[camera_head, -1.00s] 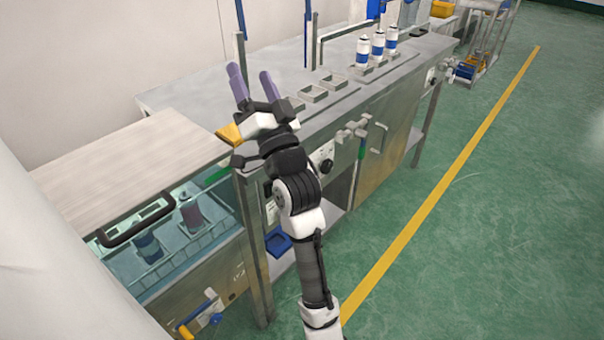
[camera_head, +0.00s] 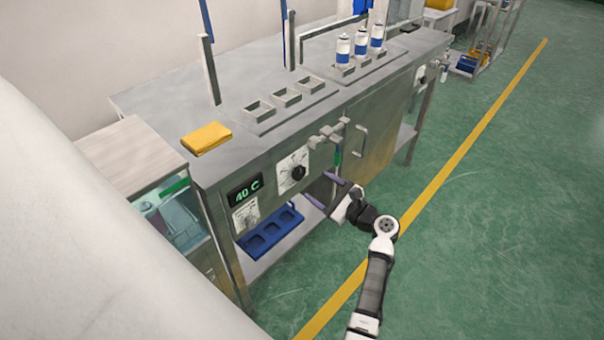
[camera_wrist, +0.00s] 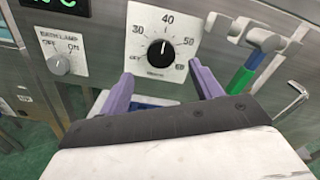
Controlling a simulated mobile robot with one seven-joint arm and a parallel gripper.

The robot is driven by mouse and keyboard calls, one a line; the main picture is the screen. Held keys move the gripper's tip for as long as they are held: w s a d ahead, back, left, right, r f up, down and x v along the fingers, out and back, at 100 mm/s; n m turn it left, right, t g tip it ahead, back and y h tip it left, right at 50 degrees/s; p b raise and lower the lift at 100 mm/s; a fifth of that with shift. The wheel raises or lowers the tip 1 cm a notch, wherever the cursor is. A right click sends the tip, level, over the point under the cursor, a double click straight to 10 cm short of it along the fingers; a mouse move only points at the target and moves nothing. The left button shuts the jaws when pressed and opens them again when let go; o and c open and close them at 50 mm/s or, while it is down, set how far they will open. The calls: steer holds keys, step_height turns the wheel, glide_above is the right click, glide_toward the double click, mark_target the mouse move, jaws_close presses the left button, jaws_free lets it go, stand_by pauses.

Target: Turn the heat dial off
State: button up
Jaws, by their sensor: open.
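The heat dial is a black knob (camera_head: 298,172) on a white scale plate on the bench's front panel. In the wrist view the knob (camera_wrist: 161,48) sits at the centre of a scale marked OFF, 30, 40, 50 and 60. Its white pointer line points up, near 40. A display (camera_head: 245,190) beside it reads 40 C. My gripper (camera_head: 316,184) is open and empty in front of the panel, just right of the dial. In the wrist view its purple fingers (camera_wrist: 161,70) stand one either side of and below the knob, apart from it.
A smaller bath lamp switch (camera_wrist: 60,64) is left of the dial. A valve with a green handle (camera_wrist: 243,78) is close on the right. A yellow block (camera_head: 206,138) and several blue-and-white cans stand on the bench top (camera_head: 170,105). A blue tray (camera_head: 270,232) lies below.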

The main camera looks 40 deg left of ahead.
mark_target(301, 174)
steer(key=a, duration=0.7)
steer(key=shift+w+a+p, duration=0.3)
steer(key=shift+w+p, duration=0.05)
steer(key=shift+c, duration=0.4)
steer(key=c, duration=0.9)
